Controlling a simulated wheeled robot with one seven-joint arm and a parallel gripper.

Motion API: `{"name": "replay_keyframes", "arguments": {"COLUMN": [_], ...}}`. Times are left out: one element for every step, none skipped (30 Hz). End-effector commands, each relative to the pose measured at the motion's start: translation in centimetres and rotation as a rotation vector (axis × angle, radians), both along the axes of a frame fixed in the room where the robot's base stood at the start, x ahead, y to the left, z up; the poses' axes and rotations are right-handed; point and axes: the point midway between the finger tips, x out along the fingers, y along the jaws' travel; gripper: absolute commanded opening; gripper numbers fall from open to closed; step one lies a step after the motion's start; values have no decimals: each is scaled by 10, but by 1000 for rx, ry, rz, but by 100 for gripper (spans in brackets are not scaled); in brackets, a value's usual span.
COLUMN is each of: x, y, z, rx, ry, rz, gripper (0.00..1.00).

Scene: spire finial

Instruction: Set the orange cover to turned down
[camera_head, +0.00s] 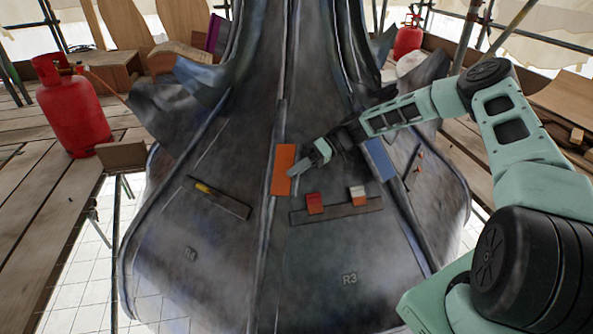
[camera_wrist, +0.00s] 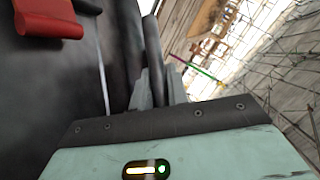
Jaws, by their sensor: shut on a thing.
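The orange cover (camera_head: 283,168) is a flat upright rectangle at the middle of the dark metal spire skin, along a raised seam, in the head view. My gripper (camera_head: 296,172) reaches in from the right, with its fingertips at the cover's right edge. The jaws are shut on it, though the exact contact is hard to make out. In the wrist view my grey fingers (camera_wrist: 158,88) close beside a dark rounded strip (camera_wrist: 152,38). No orange face shows there.
A ledge (camera_head: 336,213) below holds a red block (camera_head: 315,203) and a red-and-white block (camera_head: 358,195). A blue panel (camera_head: 380,159) lies right, under my arm. A yellow-handled tool (camera_head: 205,189) rests on the left strip. Red gas bottles (camera_head: 72,110) stand behind.

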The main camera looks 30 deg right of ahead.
Motion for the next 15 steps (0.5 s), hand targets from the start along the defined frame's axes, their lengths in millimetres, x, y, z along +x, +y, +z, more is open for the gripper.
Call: {"name": "replay_keyframes", "arguments": {"x": [0,0,0,-1,0,0,0,0,0,0,0,0,0,0,0], "y": [0,0,0,0,0,0,0,0,0,0,0,0,0,0,0], "z": [-2,-2,-2,-2,-2,-2,-2,-2,-2,-2,-1,-1,-1,-1,-1], "rx": [-3,-3,-3,-3,-3,-3,-3,-3,-3,-3,-3,-2,-2,-1,-1], "ry": [1,1,1,2,2,2,2,2,2,1,1,1,1,1,1], "rz": [0,0,0,0,0,0,0,0,0,0,0,-1,-1,0,0], "gripper": [0,0,0,0,0,27,36,38,38,38,38,38,38,38,38]}}
